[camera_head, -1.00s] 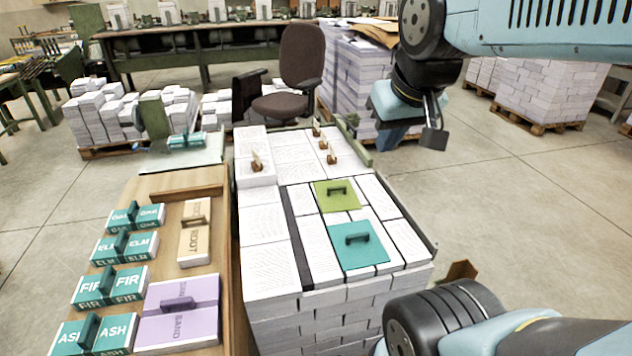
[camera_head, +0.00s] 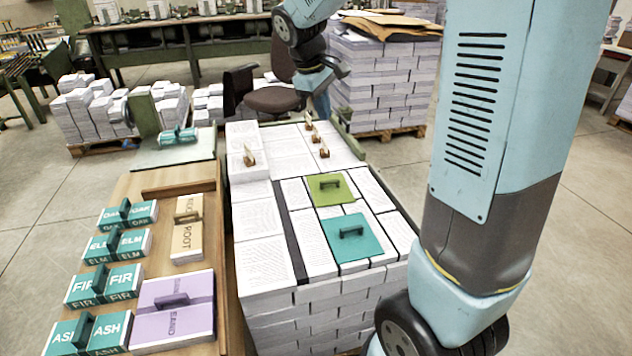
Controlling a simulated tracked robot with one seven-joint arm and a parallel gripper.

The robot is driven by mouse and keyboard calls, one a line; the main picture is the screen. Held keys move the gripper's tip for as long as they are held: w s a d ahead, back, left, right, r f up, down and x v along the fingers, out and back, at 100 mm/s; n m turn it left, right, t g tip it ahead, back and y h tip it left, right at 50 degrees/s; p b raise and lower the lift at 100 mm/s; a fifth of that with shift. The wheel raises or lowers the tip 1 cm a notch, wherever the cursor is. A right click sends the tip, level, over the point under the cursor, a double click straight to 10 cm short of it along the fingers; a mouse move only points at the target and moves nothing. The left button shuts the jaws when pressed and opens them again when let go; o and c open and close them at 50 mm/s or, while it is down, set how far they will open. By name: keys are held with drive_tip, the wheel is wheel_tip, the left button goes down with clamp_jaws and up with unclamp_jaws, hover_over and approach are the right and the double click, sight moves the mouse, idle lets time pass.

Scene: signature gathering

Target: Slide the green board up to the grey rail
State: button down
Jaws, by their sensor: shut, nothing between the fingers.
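The green board (camera_head: 322,197) is a flat olive-green square with a dark handle on top. It lies on the white paper stacks at the right of the bench. The dark grey rail (camera_head: 289,234) is a long narrow strip running front to back, left of the board. A strip of white paper shows between the two. My gripper (camera_head: 336,68) is beyond the far end of the stacks, raised near the chair, well apart from the board. It is shut and holds nothing; its fingers are small in view.
A teal board (camera_head: 368,250) with a handle lies just in front of the green board. Small wooden pieces (camera_head: 324,152) stand on the far stacks. A wooden table (camera_head: 160,187) with labelled teal, tan and purple bundles is at left. My arm covers the right side.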

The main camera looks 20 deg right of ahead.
drive_tip(key=w+a+f+n+h, duration=0.2)
drive_tip(key=w+a+f+n, duration=0.1)
drive_tip(key=w+f, duration=0.55)
drive_tip(key=w+a+f+n+g+h, duration=0.1)
drive_tip(key=w+a+f+n+h, duration=0.25)
drive_tip(key=f, duration=0.75)
drive_tip(key=w+a+f+n, duration=0.2)
drive_tip(key=w+f+n, duration=0.2)
drive_tip(key=w+f, duration=0.55)
drive_tip(key=shift+m, duration=0.25)
drive_tip(key=x, duration=0.3)
drive_tip(key=s+x, duration=0.1)
drive_tip(key=x, duration=0.7)
drive_tip(key=shift+s+a+f, duration=0.1)
drive_tip(key=shift+s, duration=0.1)
drive_tip(key=shift+d+r, duration=0.2)
drive_tip(key=shift+d, duration=1.65)
approach(348, 185)
drive_tip(key=d, duration=0.2)
drive_tip(key=d+f, duration=0.1)
drive_tip(key=d, duration=0.1)
drive_tip(key=d+f, duration=0.1)
drive_tip(key=d, duration=0.2)
drive_tip(key=shift+w+f, duration=0.15)
